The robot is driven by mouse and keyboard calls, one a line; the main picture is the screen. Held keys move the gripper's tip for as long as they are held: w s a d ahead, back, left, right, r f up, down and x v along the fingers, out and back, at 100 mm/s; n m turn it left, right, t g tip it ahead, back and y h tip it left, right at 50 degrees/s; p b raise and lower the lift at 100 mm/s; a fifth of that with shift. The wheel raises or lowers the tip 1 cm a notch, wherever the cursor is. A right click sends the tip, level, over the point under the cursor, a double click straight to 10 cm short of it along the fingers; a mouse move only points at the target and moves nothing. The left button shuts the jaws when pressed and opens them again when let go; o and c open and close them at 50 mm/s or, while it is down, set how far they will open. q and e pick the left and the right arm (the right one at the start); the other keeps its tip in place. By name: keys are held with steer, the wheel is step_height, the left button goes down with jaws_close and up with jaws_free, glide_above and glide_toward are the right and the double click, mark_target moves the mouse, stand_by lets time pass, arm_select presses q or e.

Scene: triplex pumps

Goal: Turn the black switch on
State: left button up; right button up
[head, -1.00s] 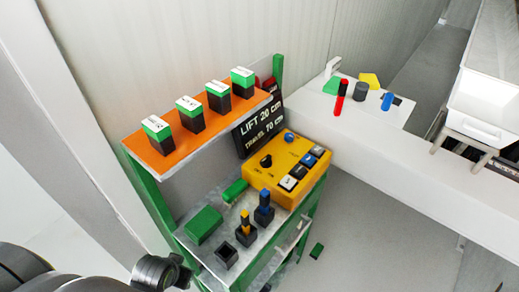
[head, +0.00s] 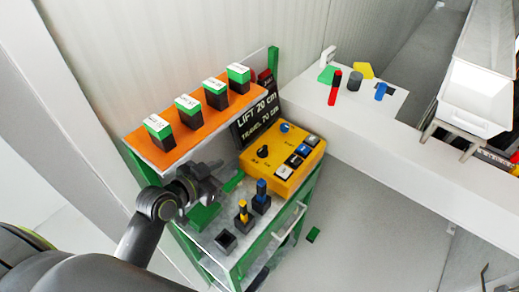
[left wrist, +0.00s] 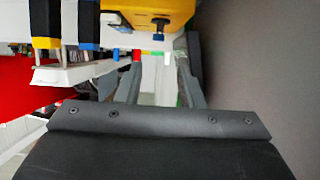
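The black switch (head: 264,151) is a round knob on the left part of the yellow control box (head: 290,180), which stands at the back of the green-framed bench. In the left wrist view the box (left wrist: 140,8) is at the top, with a dark knob (left wrist: 160,24) on it. My left gripper (head: 216,180) is left of the box, above the bench top and apart from the switch. In the left wrist view its two fingers (left wrist: 160,82) stand apart with nothing held between them. My right gripper is not in view.
An orange shelf (head: 150,157) with several green-and-black blocks is above and left. A green block (head: 204,215) and black holders with yellow (head: 243,211) and blue (head: 261,188) pieces stand on the bench. A lift sign (head: 256,117) stands behind the box.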

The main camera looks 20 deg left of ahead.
mark_target(261, 150)
arm_select(q)
steer(key=p+x, duration=0.3)
steer(key=x, duration=1.4)
steer(key=shift+s, duration=0.1)
steer(key=shift+c, duration=0.2)
jaws_close()
